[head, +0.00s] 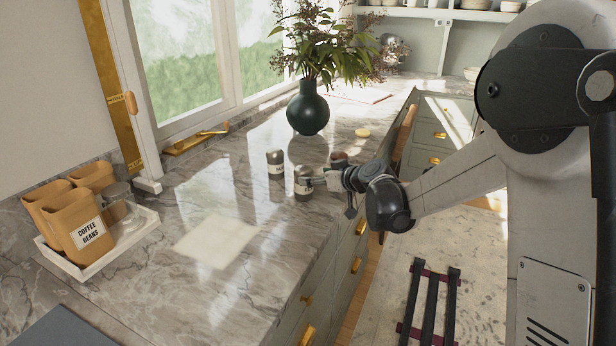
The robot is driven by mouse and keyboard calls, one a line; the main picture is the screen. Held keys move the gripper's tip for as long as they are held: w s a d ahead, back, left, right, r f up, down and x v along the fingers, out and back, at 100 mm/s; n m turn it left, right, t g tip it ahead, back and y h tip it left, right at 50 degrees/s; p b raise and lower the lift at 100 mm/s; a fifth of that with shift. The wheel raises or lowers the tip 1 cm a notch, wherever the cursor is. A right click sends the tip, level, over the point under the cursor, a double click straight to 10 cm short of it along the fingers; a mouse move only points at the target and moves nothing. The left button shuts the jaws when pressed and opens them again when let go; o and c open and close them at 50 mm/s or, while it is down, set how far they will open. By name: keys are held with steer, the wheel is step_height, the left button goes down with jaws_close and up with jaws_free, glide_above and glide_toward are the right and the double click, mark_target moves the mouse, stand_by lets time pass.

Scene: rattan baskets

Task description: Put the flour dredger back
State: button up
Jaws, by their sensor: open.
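Three small dark cylinders with pale bands or labels stand on the marble counter (165,280): a left one (275,163), a front one (303,181) and a right one (339,158). I cannot read their labels, so I cannot tell which is the flour dredger. My gripper (315,178) reaches in from the right, low over the counter, with its fingertips at the front cylinder. Its jaws are open. I cannot tell whether the fingers touch that cylinder. The right cylinder stands just behind my gripper and is partly hidden by it.
A white tray (101,263) with orange canisters (78,227) and a clear glass jar (122,214) stands at the left. A dark green vase (308,108) with branches stands behind the cylinders. A yellow disc (362,132) lies beyond. The middle of the counter is clear.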

steer(key=s+d+r+m+g+h, duration=0.1)
steer(key=s+d+r, duration=0.25)
steer(key=s, duration=0.45)
steer(key=s+d+r+m+h, duration=0.1)
steer(key=s+d+r+h, duration=0.1)
steer(key=s+d, duration=0.35)
steer(key=s+d+r+m+g+h, duration=0.1)
steer(key=s+d+r, duration=0.1)
steer(key=s, duration=0.7)
steer(key=s+d+f+m+h, duration=0.1)
steer(key=s+d, duration=0.2)
steer(key=s, duration=0.4)
steer(key=s+d+f+m+h, duration=0.1)
steer(key=s+d+m+h, duration=0.1)
steer(key=s, duration=0.4)
steer(key=s+d+f+m+g+h, duration=0.1)
steer(key=s+d+f+m, duration=0.1)
steer(key=s+d, duration=0.2)
steer(key=s, duration=0.3)
steer(key=shift+s+d+h, duration=0.15)
steer(key=shift+s+h, duration=0.15)
steer(key=shift+s, duration=0.05)
